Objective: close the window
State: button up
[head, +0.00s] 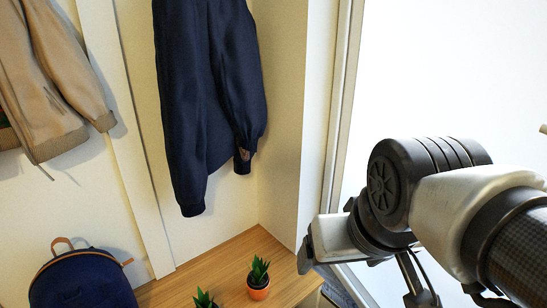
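The window (450,70) fills the right side of the head view as a bright white area. A pale vertical frame (344,110) runs along its left edge. I cannot tell from this view how far the window is open, and no handle shows clearly. My arm crosses in front of the window's lower part. My gripper (425,292) is only partly visible as dark parts below the wrist, near the bottom edge. Its fingertips are not clearly shown, and I see nothing held in it.
A wooden bench top (225,262) lies below, with two small potted plants, one (258,280) near its right part. A navy jacket (208,90) and a tan jacket (48,85) hang on the wall. A dark blue backpack (82,282) is at lower left.

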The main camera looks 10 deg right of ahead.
aim_at(477, 70)
jog(key=k+z, duration=0.15)
jog(key=z, duration=0.25)
jog(key=k+l+z, duration=0.1)
jog(key=z, duration=0.35)
jog(key=k+l+u, duration=0.1)
jog(key=k+l, duration=0.3)
